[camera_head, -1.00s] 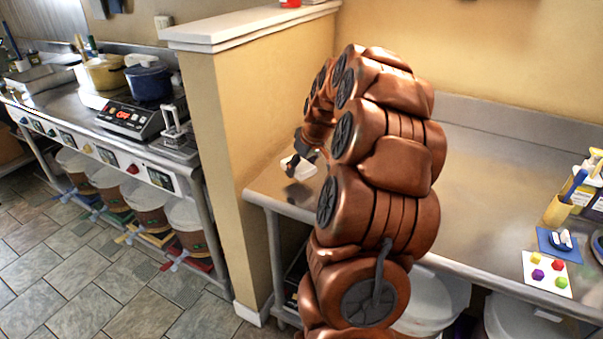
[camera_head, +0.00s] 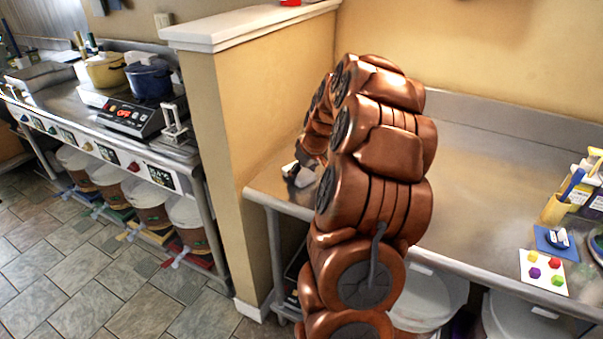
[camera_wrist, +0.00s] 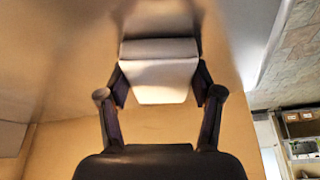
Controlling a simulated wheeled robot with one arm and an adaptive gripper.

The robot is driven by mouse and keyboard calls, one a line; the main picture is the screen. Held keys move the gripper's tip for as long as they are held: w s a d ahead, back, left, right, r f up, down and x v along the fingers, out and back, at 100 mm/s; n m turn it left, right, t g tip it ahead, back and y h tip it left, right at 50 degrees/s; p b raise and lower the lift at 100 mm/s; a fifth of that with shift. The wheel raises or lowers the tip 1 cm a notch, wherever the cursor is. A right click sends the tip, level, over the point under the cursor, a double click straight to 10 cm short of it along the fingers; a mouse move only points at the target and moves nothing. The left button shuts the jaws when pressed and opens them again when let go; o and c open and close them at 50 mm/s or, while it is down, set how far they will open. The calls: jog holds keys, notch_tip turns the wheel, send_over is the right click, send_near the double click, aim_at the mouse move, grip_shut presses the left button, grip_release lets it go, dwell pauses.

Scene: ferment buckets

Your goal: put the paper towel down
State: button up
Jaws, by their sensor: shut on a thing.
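The paper towel is a white, folded-looking piece (camera_wrist: 160,80) between the two dark fingers of my gripper (camera_wrist: 160,90) in the wrist view. The fingers press on it from both sides. In the head view a small white part of the paper towel (camera_head: 303,179) shows at the left end of the steel counter (camera_head: 480,190), just left of my arm. The towel is low over the counter, close to its surface. I cannot tell whether it touches. My arm hides most of the gripper in the head view.
A tan partition wall (camera_head: 265,120) with a white cap stands left of the counter. At the counter's right are a card with coloured pieces (camera_head: 544,273), a blue mat (camera_head: 557,243) and a yellow cup (camera_head: 556,209). The counter's middle is clear. White buckets (camera_head: 430,298) stand below.

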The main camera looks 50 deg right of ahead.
jog(key=o, duration=1.1)
jog(key=shift+f, duration=0.15)
